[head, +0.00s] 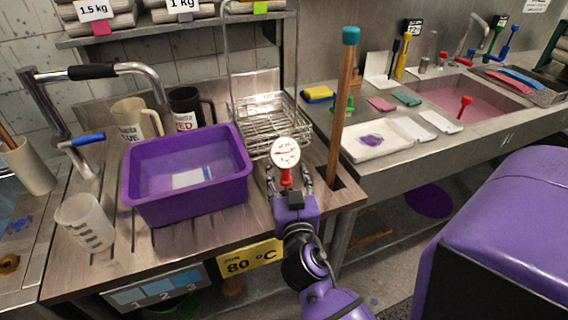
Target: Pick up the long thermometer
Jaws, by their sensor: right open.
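The thermometer (286,152) shows in the head view as a round white dial with a red part below it, at the front right of the wooden counter. The rest of its length is hidden behind my gripper. My right gripper (287,174) reaches up from below, its two fingers apart on either side of the red part. I cannot tell whether a finger touches it. My left gripper is not in view.
A purple tub (187,212) stands close on the left. A wire basket (268,112) is just behind the dial. A tall wooden stick with a teal top (342,105) stands on the right. A white beaker (84,222) is far left.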

